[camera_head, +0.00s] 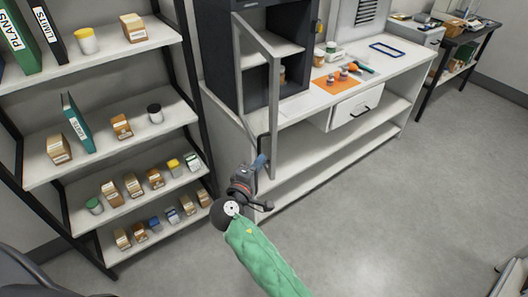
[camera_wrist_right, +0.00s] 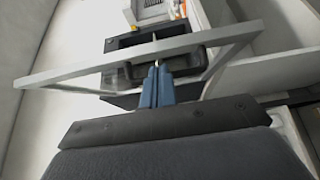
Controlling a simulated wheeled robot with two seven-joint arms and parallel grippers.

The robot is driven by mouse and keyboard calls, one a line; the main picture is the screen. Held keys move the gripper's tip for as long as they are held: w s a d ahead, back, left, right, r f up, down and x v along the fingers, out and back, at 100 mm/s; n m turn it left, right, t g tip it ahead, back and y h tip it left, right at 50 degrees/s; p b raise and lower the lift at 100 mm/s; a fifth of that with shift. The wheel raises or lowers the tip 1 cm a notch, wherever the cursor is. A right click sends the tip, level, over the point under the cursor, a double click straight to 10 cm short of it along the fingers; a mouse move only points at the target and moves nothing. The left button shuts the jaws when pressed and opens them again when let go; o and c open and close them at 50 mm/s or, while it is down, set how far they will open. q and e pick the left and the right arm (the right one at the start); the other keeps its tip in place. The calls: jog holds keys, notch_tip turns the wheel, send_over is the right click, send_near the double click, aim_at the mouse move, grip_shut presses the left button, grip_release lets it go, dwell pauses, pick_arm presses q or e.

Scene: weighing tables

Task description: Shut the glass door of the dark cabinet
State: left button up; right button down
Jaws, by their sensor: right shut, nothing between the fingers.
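The dark cabinet (camera_head: 225,52) stands on the white bench at upper middle in the head view. Its glass door, with a pale grey frame (camera_head: 275,110), stands open, swung out toward me. A dark handle (camera_head: 262,146) is on the door near its lower free edge. My right gripper (camera_head: 261,161) is shut and empty, with its blue fingers beside the handle and door frame. In the right wrist view the blue fingers (camera_wrist_right: 156,82) point at the door frame (camera_wrist_right: 95,69) and the dark handle (camera_wrist_right: 196,62); contact cannot be told. My left gripper is not in view.
A shelf rack (camera_head: 105,53) with binders, jars and boxes stands close on the left. The white bench (camera_head: 395,72) carries an orange mat (camera_head: 330,83) with small items, right of the door. Open floor (camera_head: 390,220) lies at lower right.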

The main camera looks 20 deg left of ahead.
aim_at(270, 147)
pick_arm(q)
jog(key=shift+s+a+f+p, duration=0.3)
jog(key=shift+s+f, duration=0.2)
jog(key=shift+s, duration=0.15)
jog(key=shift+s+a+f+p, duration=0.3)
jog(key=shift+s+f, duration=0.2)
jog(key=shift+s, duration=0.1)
pick_arm(e)
jog(key=shift+w+d, duration=0.15)
jog(key=shift+w, duration=0.75)
jog(key=shift+w+d, duration=0.15)
jog(key=shift+w, duration=0.7)
